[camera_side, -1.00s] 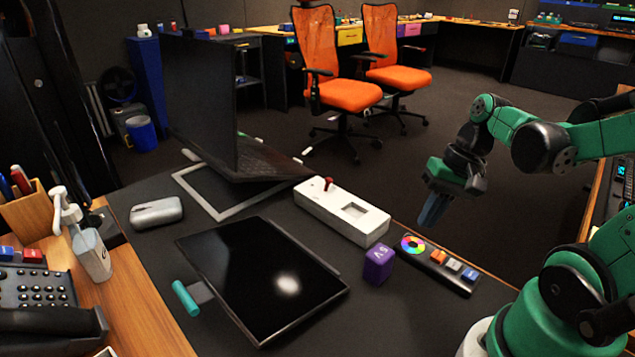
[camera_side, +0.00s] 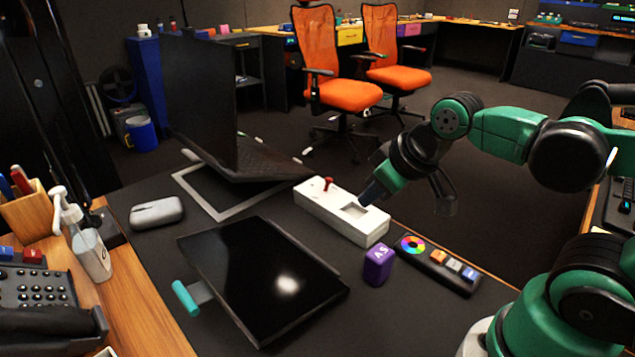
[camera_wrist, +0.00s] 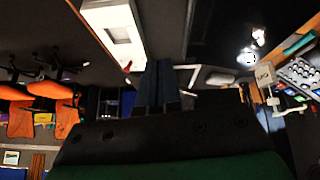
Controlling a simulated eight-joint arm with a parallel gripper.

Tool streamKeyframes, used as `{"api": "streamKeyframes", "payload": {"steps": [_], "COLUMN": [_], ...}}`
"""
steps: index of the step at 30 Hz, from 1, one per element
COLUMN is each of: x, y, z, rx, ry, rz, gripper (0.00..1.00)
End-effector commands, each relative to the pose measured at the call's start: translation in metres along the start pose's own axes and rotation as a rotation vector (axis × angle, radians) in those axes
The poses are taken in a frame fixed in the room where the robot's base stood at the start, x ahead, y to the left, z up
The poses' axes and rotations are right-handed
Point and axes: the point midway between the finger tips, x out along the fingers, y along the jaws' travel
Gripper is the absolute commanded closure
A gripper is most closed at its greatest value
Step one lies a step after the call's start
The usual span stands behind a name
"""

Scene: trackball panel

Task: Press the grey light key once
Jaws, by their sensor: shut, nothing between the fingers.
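The grey key (camera_side: 453,265) sits between an orange key (camera_side: 438,257) and a blue key (camera_side: 470,274) on a slim black control strip (camera_side: 424,262). The strip has a colour wheel (camera_side: 411,244) at its left end and lies near the desk's right edge. My gripper (camera_side: 369,194) is shut and empty. In the side view it lies up and left of the strip, tilted down-left, its tips overlapping the white panel's far edge; I cannot tell if they touch. In the wrist view the shut fingers (camera_wrist: 165,82) show, but I cannot make out the grey key.
The white panel (camera_side: 320,206) has a red stick (camera_side: 327,183) and a square recess; it also shows in the wrist view (camera_wrist: 112,20). A purple block (camera_side: 378,265) stands beside the strip. A black tablet (camera_side: 255,275) and an open laptop (camera_side: 235,150) lie to the left.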

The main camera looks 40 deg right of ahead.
Motion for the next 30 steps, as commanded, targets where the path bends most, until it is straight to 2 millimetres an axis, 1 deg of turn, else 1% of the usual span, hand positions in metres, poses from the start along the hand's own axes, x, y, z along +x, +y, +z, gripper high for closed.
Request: {"api": "streamKeyframes", "payload": {"steps": [4, 8, 12, 15, 20, 24, 30], "x": [-0.004, -0.013, -0.024, -0.035, -0.053, -0.068, -0.08], "y": [0.028, 0.052, 0.075, 0.089, 0.107, 0.117, 0.123], "z": [0.011, 0.024, 0.04, 0.052, 0.069, 0.081, 0.089], "rx": [-0.187, -0.401, -0.625, -0.78, -1.012, -1.174, -1.307], "ry": [-0.116, -0.231, -0.32, -0.352, -0.335, -0.271, -0.186], "rz": [0.01, -0.04, -0.148, -0.251, -0.432, -0.56, -0.655], "gripper": [1.0, 1.0, 1.0, 1.0, 1.0, 1.0, 1.0]}}
